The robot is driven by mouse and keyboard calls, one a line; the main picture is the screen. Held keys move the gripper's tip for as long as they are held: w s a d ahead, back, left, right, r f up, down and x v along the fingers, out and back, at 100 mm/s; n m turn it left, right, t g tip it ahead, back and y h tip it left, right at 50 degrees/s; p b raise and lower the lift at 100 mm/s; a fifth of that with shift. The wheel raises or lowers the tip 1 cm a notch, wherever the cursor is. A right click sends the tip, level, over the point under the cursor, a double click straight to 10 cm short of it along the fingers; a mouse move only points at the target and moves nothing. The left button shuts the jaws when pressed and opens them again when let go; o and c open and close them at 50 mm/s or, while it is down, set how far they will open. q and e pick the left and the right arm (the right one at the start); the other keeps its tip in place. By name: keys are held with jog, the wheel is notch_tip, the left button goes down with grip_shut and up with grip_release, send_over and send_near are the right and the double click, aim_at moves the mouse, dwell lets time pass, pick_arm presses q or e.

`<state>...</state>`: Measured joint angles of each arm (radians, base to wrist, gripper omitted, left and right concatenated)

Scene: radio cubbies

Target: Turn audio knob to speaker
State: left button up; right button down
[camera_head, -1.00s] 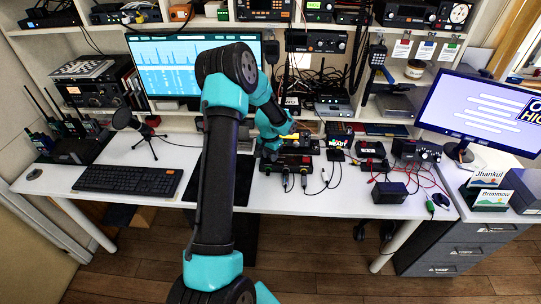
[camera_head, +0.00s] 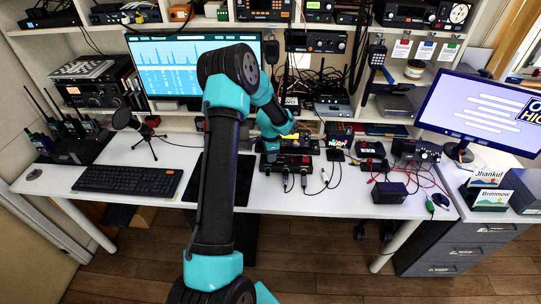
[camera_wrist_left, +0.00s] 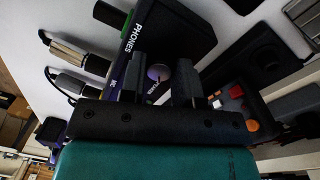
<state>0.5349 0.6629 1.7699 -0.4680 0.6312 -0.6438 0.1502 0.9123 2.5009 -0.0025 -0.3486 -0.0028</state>
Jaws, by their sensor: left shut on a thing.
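My left gripper (camera_head: 270,154) reaches down to the dark control boxes on the white desk in the head view. In the left wrist view my left gripper (camera_wrist_left: 157,82) has its two dark fingers on either side of a small round knob (camera_wrist_left: 158,72) with a pale purple face, and is shut on it. The knob sits on a dark box (camera_wrist_left: 170,35) with a purple edge strip lettered "PHONES". Other lettering near the fingers is partly covered, and the knob's pointer and setting cannot be read. My right gripper is in neither view.
Plugs with cables (camera_wrist_left: 70,50) stick out of the box beside the gripper. Another device (camera_wrist_left: 235,100) with red, white and orange buttons lies close on the right. In the head view a keyboard (camera_head: 130,180) and a microphone (camera_head: 140,130) stand left on the desk (camera_head: 330,205).

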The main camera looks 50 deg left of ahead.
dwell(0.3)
pick_arm(q)
jog(key=o, duration=0.9)
jog(key=r, duration=1.1)
jog(key=a+r, duration=0.1)
jog(key=r, duration=0.5)
jog(key=shift+w+r, duration=0.2)
jog(key=shift+w, duration=0.05)
